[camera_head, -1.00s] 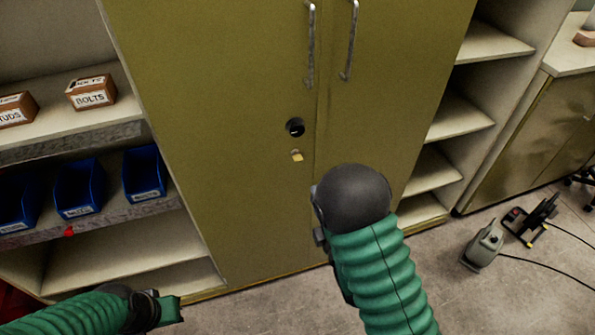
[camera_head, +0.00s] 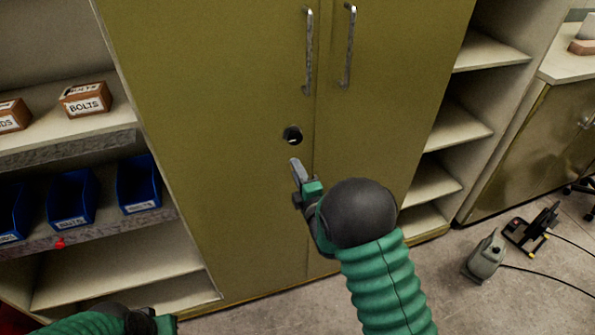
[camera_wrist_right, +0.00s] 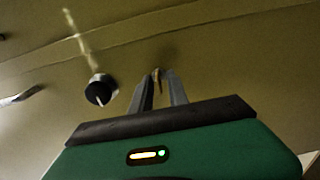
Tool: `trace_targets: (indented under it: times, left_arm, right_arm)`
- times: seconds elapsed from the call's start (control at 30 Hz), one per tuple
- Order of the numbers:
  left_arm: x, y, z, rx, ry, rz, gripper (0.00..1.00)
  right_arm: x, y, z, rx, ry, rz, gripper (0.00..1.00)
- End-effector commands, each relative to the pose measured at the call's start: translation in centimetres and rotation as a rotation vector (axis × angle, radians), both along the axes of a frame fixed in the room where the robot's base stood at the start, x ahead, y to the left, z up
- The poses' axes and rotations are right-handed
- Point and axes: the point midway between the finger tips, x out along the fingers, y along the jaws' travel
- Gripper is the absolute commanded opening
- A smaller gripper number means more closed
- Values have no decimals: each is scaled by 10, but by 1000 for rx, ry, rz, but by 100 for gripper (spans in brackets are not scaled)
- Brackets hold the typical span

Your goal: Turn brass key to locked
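The tall olive cabinet (camera_head: 220,120) has two doors, both shut. A round black knob or lock (camera_head: 292,135) with a pale bar sits on its left door; it also shows in the right wrist view (camera_wrist_right: 101,90). My right gripper (camera_head: 294,164) is just below it, its fingers pointing at the door. In the right wrist view its two fingers (camera_wrist_right: 161,74) stand slightly apart, with a small brownish thing, probably the brass key (camera_wrist_right: 157,83), between the tips. The key is hidden in the head view. My left gripper (camera_head: 160,323) is low at the left, partly cut off.
Two metal handles (camera_head: 309,52) stand out from the doors above the lock. Shelves with blue bins (camera_head: 138,185) and a BOLTS box (camera_head: 86,99) are at the left. Open shelves (camera_head: 455,120) are at the right. A grey device (camera_head: 485,256) with a cable stands on the floor.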

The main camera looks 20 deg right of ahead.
Motion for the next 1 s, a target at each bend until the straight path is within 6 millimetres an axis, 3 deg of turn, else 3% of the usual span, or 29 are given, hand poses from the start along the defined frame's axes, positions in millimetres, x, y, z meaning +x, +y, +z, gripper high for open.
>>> trace_targets:
  times: [0.03, 0.13, 1.0]
  left_arm:
    - [0, 0, 0, 0, 0, 0, 0]
    - [0, 0, 0, 0, 0, 0, 0]
    - [0, 0, 0, 0, 0, 0, 0]
  right_arm:
    - [0, 0, 0, 0, 0, 0, 12]
    - [0, 0, 0, 0, 0, 0, 0]
    - [-1, 0, -3, 0, 6, 1, 0]
